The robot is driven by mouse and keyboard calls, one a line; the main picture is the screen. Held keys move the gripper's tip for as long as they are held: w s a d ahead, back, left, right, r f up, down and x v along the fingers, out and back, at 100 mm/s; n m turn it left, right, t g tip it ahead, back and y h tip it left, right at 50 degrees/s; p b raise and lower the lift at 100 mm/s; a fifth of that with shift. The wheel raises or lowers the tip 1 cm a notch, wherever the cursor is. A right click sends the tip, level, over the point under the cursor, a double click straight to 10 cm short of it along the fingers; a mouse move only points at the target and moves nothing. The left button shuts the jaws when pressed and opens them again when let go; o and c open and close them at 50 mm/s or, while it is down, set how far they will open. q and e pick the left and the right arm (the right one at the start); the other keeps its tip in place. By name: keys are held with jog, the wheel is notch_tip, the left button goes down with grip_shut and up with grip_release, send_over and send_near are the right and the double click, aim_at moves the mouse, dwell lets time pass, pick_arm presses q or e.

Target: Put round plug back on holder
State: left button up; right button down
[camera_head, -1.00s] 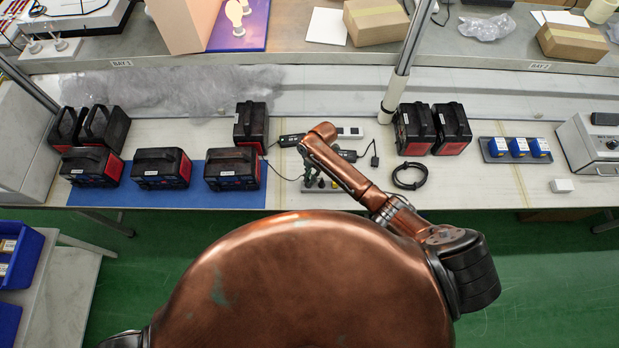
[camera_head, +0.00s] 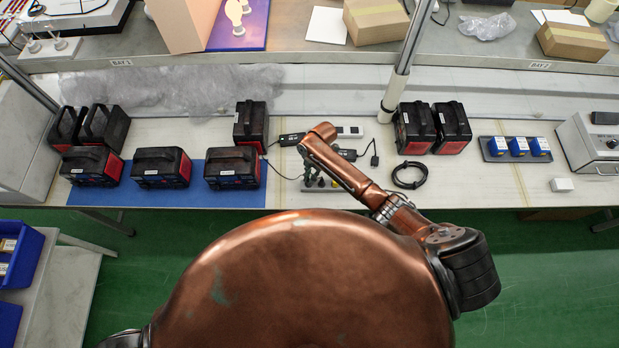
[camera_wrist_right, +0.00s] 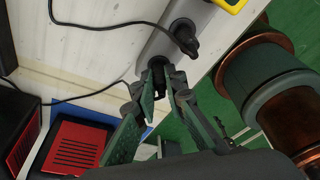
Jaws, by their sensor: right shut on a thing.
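My right gripper (camera_head: 311,177) points down at a grey strip (camera_head: 345,187) near the front edge of the bench. In the right wrist view, its green-padded fingers (camera_wrist_right: 160,84) are shut on a small black round plug (camera_wrist_right: 157,64). The plug is at the near end of the grey strip (camera_wrist_right: 154,46), mostly hidden by the fingertips. I cannot tell whether it is seated in the strip. A second black plug (camera_wrist_right: 184,36) with a cable stands in the strip beside it. My left gripper is not in view.
Black-and-red battery packs (camera_head: 232,168) stand on a blue mat (camera_head: 200,198) to the left, with more packs (camera_head: 452,128) to the right. A coiled black cable (camera_head: 409,175) lies right of the strip. A thin cable (camera_wrist_right: 92,97) runs close to the fingers.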

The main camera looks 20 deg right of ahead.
dwell(0.4)
jog(key=c, duration=1.9)
grip_release()
jog(key=shift+r, duration=0.15)
jog(key=v, duration=1.1)
jog(key=shift+d+r, duration=0.15)
jog(key=shift+r, duration=0.15)
